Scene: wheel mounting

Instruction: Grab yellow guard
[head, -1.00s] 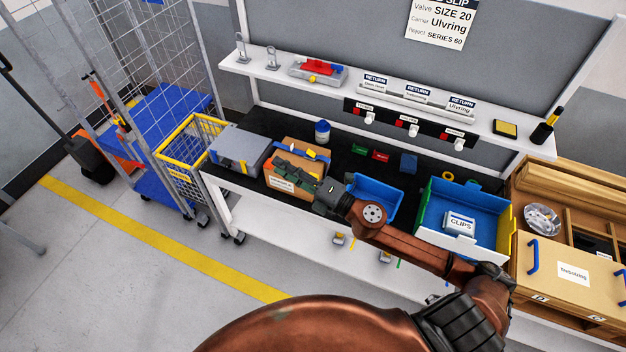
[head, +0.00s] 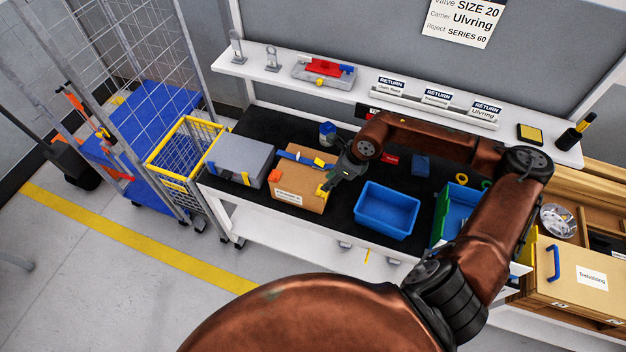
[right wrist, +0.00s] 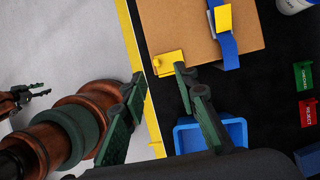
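A small yellow guard (right wrist: 169,64) sits on a corner of the brown cardboard box (right wrist: 175,25), next to the bench edge. In the head view the guard (head: 321,191) is at the right side of the box (head: 292,190). My right gripper (right wrist: 159,78) is open and empty. One fingertip is close to the guard, and the other is out past the bench edge. In the head view my right gripper (head: 329,187) is at the guard; contact cannot be told. My left gripper (right wrist: 38,94) shows small at the left of the wrist view, its fingers apart.
A blue strap (right wrist: 223,45) with another yellow piece (right wrist: 223,18) crosses the box. A grey case (head: 240,159) stands left of the box, and an empty blue bin (head: 387,209) stands right of it. A shelf (head: 376,93) runs above the bench.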

